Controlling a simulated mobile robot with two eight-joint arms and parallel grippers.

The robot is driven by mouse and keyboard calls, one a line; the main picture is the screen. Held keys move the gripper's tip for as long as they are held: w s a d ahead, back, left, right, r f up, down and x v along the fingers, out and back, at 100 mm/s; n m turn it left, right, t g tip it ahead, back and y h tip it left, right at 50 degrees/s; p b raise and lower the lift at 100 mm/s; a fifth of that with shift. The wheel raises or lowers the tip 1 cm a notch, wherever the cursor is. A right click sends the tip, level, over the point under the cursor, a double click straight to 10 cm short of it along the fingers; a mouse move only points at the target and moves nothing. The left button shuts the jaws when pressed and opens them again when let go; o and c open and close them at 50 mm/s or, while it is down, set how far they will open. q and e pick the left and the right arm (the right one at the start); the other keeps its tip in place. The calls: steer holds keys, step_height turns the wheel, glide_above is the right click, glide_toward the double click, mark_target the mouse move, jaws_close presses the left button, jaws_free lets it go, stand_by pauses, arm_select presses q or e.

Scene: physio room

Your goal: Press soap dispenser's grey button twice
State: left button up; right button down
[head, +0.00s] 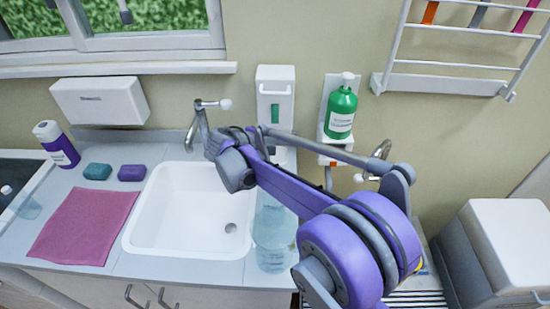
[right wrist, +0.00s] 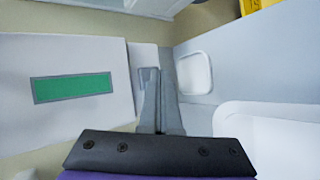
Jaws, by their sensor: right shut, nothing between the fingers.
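The white soap dispenser (head: 275,88) hangs on the wall behind the sink, with a narrow green window. In the right wrist view its white front (right wrist: 50,118) fills the left side, with the green window in a grey frame. A grey piece (right wrist: 146,74), which looks like the button, shows beyond the window, partly behind my fingers. My right gripper (head: 262,143) is at the dispenser's lower end; it also shows in the right wrist view (right wrist: 160,78). Its fingers are shut and empty, in front of the grey piece; I cannot tell if they touch. My left gripper is out of view.
The white sink (head: 178,218) lies below my right arm, with a tap (head: 193,132) behind it. A clear bottle (head: 270,225) stands right of the basin. A green pump bottle (head: 341,112) hangs in a wall holder close by. A rack (head: 450,82) is at upper right.

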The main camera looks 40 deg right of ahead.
stand_by(0.3)
steer(key=shift+s+a, duration=0.3)
steer(key=s+a, duration=0.4)
steer(key=shift+s, duration=0.35)
stand_by(0.3)
stand_by(2.5)
